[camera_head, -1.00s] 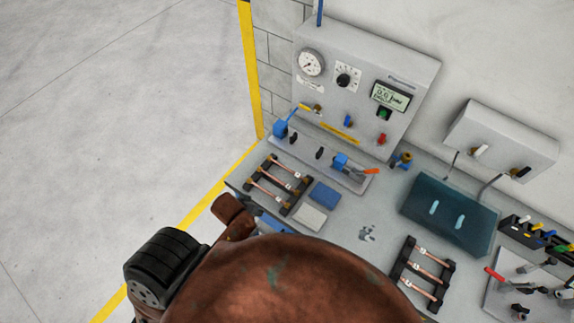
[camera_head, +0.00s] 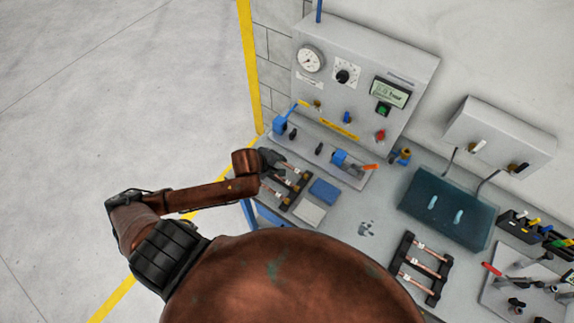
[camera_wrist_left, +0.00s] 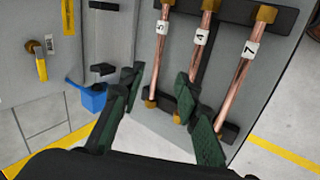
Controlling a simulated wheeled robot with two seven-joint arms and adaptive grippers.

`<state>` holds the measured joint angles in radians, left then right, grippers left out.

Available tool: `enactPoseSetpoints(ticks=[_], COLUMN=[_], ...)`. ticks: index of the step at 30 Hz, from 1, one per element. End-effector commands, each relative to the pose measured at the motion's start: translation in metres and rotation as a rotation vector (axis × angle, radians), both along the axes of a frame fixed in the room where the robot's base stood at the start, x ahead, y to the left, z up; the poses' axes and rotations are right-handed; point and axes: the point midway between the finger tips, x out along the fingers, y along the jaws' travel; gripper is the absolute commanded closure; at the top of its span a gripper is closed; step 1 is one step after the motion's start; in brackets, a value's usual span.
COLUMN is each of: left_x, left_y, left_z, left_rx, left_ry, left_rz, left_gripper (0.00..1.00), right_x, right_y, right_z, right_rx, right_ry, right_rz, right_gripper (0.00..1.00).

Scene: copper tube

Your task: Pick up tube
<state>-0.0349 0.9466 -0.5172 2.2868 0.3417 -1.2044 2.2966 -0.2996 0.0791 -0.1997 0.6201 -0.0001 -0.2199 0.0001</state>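My left gripper (camera_head: 272,163) is over the left rack in the head view. In the left wrist view its two dark green fingers (camera_wrist_left: 158,88) are spread apart, with nothing held between them. Three copper tubes with white number tags lie on the black rack (camera_wrist_left: 270,18): tube 5 (camera_wrist_left: 160,58), tube 4 (camera_wrist_left: 198,48) and tube 7 (camera_wrist_left: 239,78). Tube 5 appears in the gap between the fingers. The right-hand finger covers part of tube 4. Whether either finger touches a tube I cannot tell. My right gripper is not in view.
A second rack with copper tubes (camera_head: 429,256) lies to the right. A blue block (camera_head: 325,191) and a pale block (camera_head: 309,212) lie beside the left rack. A grey test panel (camera_head: 360,75) with gauge and knobs stands behind. A teal tray (camera_head: 449,207) sits right of centre.

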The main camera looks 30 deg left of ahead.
Motion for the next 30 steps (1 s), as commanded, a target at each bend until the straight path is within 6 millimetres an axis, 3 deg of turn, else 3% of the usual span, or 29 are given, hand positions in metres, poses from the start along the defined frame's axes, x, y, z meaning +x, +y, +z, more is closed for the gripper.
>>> enactPoseSetpoints(ticks=[5,22,30], left_x=[0.009,0.042,0.046], left_y=[0.006,-0.003,-0.003], left_z=[0.0,-0.057,-0.064], left_rx=[-0.046,-0.049,-0.05], left_ry=[0.004,0.003,0.003], left_rz=[0.081,0.088,0.088], left_gripper=[0.7,0.7,0.7], right_x=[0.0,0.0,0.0], right_y=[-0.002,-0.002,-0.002], right_z=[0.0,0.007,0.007], right_rx=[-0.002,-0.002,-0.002], right_ry=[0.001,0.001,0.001], right_rz=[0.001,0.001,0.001], right_gripper=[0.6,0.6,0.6])
